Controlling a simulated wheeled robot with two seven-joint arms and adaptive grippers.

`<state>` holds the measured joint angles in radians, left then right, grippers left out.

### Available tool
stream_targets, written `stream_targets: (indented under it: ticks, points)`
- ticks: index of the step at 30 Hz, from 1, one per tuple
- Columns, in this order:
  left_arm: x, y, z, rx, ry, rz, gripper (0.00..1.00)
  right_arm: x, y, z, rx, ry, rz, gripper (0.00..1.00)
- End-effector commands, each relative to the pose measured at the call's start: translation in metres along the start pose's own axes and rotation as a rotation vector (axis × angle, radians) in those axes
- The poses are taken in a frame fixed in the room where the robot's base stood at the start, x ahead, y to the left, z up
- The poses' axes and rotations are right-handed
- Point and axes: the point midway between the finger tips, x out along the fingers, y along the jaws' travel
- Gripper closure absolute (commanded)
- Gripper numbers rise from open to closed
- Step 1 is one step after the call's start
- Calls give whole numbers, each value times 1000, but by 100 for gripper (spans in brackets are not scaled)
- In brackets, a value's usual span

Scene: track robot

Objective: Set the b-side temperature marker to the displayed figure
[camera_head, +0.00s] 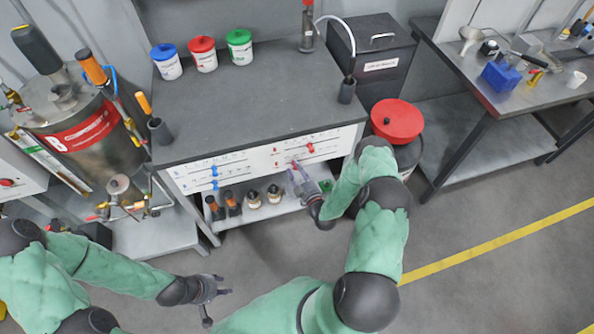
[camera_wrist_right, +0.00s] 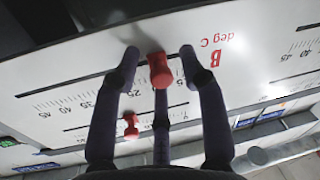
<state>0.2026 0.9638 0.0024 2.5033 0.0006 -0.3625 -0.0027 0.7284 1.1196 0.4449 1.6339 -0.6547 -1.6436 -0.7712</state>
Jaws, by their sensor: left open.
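The white panel (camera_head: 262,160) on the bench front carries printed scales, with two red markers on its right half. The lower red marker (camera_head: 295,163) shows in the right wrist view (camera_wrist_right: 160,70) beside the upside-down red label "B deg C" (camera_wrist_right: 222,47). The upper red marker (camera_head: 310,147) is farther off in that view (camera_wrist_right: 131,125). My right gripper (camera_head: 297,178) is at the panel, its fingers apart around the lower marker with visible gaps at the sides. My left gripper (camera_head: 216,290) is open and empty over the floor. I cannot read a displayed figure.
Two blue markers (camera_head: 214,178) sit on the panel's left half. Bottles and orange-topped items stand on the shelf (camera_head: 240,217) below. A red-lidded bin (camera_head: 397,121) stands right of the bench. The floor in front is clear.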

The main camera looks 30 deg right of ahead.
Motion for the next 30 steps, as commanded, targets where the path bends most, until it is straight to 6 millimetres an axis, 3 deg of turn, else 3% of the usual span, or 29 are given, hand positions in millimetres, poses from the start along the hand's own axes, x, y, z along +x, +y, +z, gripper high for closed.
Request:
stream_targets:
  ticks: [1,4,14,24,30]
  points:
    - [0,0,0,0,0,0,57,0,0,0,0,0,0,71]
    - [0,0,0,0,0,0,57,0,0,0,0,0,-1,100]
    - [1,0,0,0,0,0,57,-1,2,3,0,-4,-1,100]
    - [16,-6,-1,0,0,0,57,-12,59,29,1,-8,1,100]
    - [18,-6,-1,0,0,0,57,-15,71,33,4,-9,-4,100]
